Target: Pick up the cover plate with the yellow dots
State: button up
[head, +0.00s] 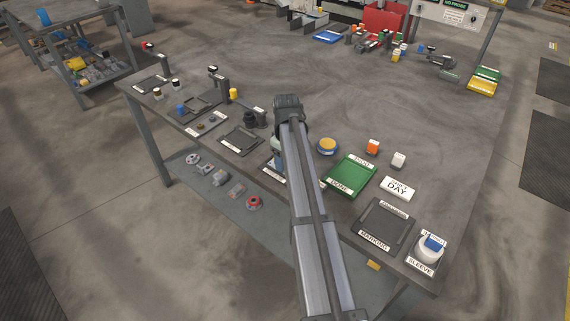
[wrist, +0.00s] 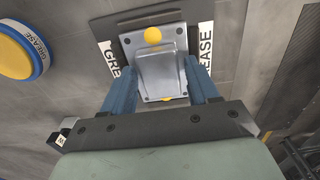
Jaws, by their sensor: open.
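The cover plate (wrist: 160,72) is a silver metal plate with a raised middle and corner holes. It has one yellow dot (wrist: 152,35) at its far edge and another at its near edge. It lies on a dark mat labelled GREASE (wrist: 109,60). My gripper (wrist: 161,66) is open, with its blue fingers on the left and right sides of the plate. I cannot tell whether they touch it. In the head view my arm hides most of the plate and the fingers.
A round blue and yellow grease tin (wrist: 14,55) stands left of the mat in the wrist view; it also shows in the head view (head: 327,146). A green DONE tray (head: 350,176) lies to the right, a dark mat (head: 241,139) to the left.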

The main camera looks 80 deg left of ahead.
grip_shut()
dwell(0.5)
jog(key=shift+r, duration=0.2)
